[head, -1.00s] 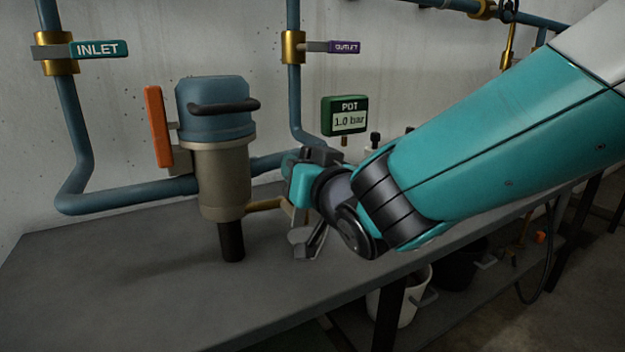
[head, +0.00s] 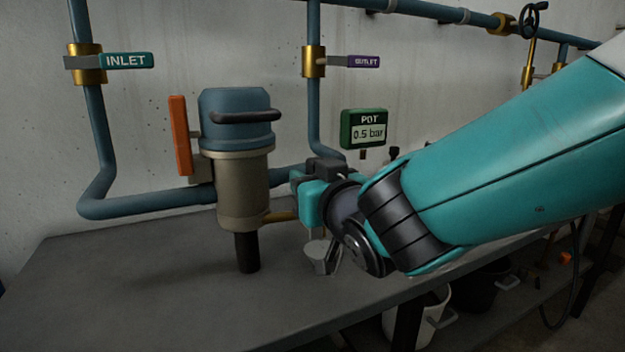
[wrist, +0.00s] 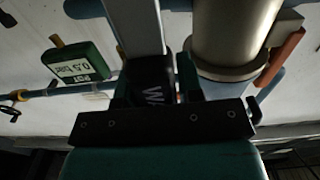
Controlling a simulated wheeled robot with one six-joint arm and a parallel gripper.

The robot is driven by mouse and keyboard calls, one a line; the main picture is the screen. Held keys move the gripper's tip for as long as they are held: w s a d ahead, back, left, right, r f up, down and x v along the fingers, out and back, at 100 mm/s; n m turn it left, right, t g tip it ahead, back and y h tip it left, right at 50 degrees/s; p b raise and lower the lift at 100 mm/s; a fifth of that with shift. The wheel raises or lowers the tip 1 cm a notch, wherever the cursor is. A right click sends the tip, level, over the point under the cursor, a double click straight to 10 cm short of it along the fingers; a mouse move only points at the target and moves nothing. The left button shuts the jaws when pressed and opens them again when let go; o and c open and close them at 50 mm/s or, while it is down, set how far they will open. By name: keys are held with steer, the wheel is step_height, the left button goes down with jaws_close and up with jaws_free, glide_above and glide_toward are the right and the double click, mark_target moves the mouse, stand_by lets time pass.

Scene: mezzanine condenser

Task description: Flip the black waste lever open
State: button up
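The black waste lever (wrist: 153,98) shows in the wrist view as a dark piece with white letters "WA", the rest cut off by my gripper's dark crossbar. It lies close in front of my gripper, between its dark finger parts. Whether the fingers touch it or are closed on it cannot be told. In the head view my gripper (head: 320,180) is right of the pot's lower body, and the lever is hidden behind it. The pot (head: 240,180) has a blue lid, a tan body and a dark leg. The green POT gauge (head: 364,129) reads 0.5 bar.
The INLET handle (head: 127,61) and purple OUTLET handle (head: 361,62) stick out from vertical pipes. An orange handle (head: 180,135) is beside the pot. A grey cup (head: 318,257) is below my gripper. The grey bench (head: 150,290) is clear at left; a white bucket (head: 425,318) is underneath.

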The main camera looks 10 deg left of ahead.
steer(key=o, duration=0.3)
steer(key=b+v, duration=0.4)
steer(key=v, duration=1.3)
steer(key=shift+s+d, duration=0.15)
